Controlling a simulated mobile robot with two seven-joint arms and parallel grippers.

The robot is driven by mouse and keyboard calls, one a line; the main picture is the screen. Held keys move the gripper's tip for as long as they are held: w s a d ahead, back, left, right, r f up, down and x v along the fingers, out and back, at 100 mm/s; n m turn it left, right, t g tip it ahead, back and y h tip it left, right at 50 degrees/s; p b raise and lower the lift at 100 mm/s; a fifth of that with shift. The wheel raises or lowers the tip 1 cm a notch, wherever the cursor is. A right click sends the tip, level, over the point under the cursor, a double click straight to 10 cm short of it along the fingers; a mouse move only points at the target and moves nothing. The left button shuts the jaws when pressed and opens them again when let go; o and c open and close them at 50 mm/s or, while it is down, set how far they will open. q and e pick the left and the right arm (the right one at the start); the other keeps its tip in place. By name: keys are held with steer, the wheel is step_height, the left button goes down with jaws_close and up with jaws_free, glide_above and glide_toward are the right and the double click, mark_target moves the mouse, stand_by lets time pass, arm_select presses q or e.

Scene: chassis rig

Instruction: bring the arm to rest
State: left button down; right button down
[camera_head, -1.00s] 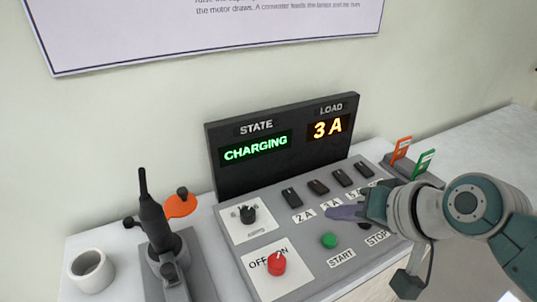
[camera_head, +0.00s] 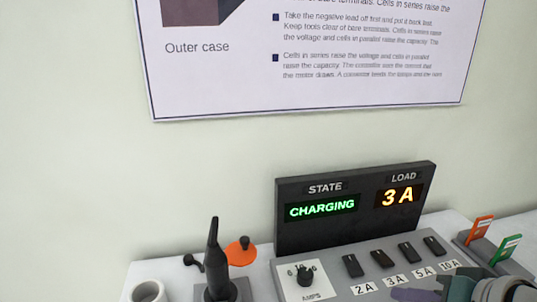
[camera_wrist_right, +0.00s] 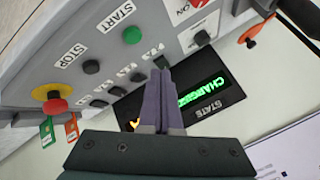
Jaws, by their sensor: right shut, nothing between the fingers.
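My right gripper (camera_head: 398,294) shows at the bottom right of the head view, its purple fingers shut and empty. The fingertips are just below the "3 A" label of the grey control panel (camera_head: 335,272); whether they touch it I cannot tell. In the right wrist view the shut fingers (camera_wrist_right: 161,72) point at the panel near the row of black switches. The display board (camera_head: 350,233) reads STATE "CHARGING" in green and LOAD "3 A" in amber. My left gripper is not in view.
Black switches (camera_head: 382,258) line the panel beside a black dial (camera_head: 305,275). The right wrist view shows a green START button (camera_wrist_right: 132,35), a black STOP button (camera_wrist_right: 91,67) and a red mushroom button (camera_wrist_right: 54,104). A white cup (camera_head: 149,292) and orange and green tags (camera_head: 480,229) flank the panel.

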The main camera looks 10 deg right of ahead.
steer(key=s+a+r+n+g+h, duration=0.1)
steer(key=s+a+r+n+g, duration=0.25)
steer(key=s, duration=0.65)
steer(key=s+a+r+n+g, duration=0.2)
steer(key=s+r+n, duration=0.25)
steer(key=s, duration=0.45)
step_height(320, 180, up, 36)
steer(key=p, duration=3.8)
steer(key=shift+t, duration=0.25)
